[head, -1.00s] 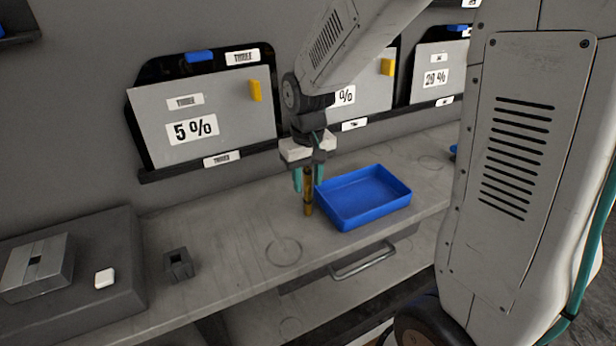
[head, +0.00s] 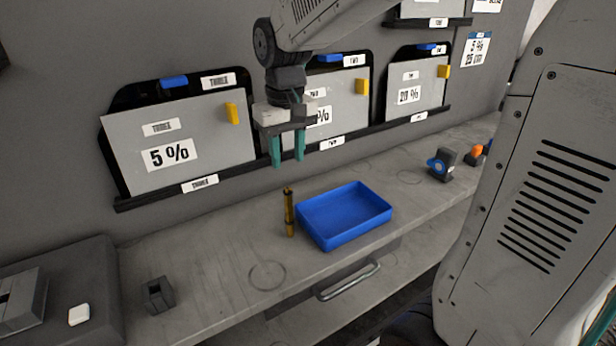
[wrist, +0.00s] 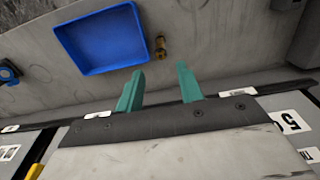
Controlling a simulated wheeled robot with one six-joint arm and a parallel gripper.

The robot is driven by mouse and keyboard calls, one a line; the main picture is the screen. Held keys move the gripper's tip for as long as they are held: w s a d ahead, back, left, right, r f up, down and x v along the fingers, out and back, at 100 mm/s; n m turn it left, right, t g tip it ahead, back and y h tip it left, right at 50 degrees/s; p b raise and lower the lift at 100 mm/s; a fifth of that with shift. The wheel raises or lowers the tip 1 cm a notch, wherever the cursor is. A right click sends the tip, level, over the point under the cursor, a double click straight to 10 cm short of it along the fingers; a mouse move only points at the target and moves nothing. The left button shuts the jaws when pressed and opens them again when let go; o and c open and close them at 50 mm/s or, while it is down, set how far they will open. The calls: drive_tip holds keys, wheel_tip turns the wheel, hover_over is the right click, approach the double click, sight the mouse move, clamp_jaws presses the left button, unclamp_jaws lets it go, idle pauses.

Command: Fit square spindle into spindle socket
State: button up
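The square spindle (head: 289,213), a brass-coloured upright rod, stands on the bench just left of the blue tray. In the wrist view it (wrist: 160,47) shows beyond the fingertips, end on. The spindle socket (head: 158,295), a small dark block with a square opening on top, sits on the bench at the lower left. My gripper (head: 287,163) is open and empty, its teal fingers apart, above and behind the spindle near the wall. It also shows in the wrist view (wrist: 158,78), with a clear gap between the fingers.
A blue tray (head: 345,216) stands right of the spindle. A grey raised block with a white piece (head: 79,315) is at the far left. A blue tape dispenser (head: 441,164) sits at the right. Sheet panels (head: 180,150) hang on the wall. Bench between spindle and socket is clear.

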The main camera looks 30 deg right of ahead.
drive_tip(key=s+r, duration=0.3)
drive_tip(key=s, duration=1)
drive_tip(key=shift+s+t, duration=0.2)
drive_tip(key=shift+t, duration=0.2)
drive_tip(key=shift+o, duration=0.4)
drive_tip(key=s+f, duration=0.1)
drive_tip(key=s, duration=0.7)
drive_tip(key=shift+s+f, duration=0.15)
drive_tip(key=shift+f, duration=0.15)
drive_tip(key=g, duration=0.1)
hover_over(289, 204)
drive_tip(key=d, duration=0.1)
wheel_tip(289, 204, down, 7)
drive_tip(key=shift+r, duration=0.1)
drive_tip(key=f, duration=0.7)
drive_tip(key=shift+w+a+f, duration=0.35)
clamp_jaws()
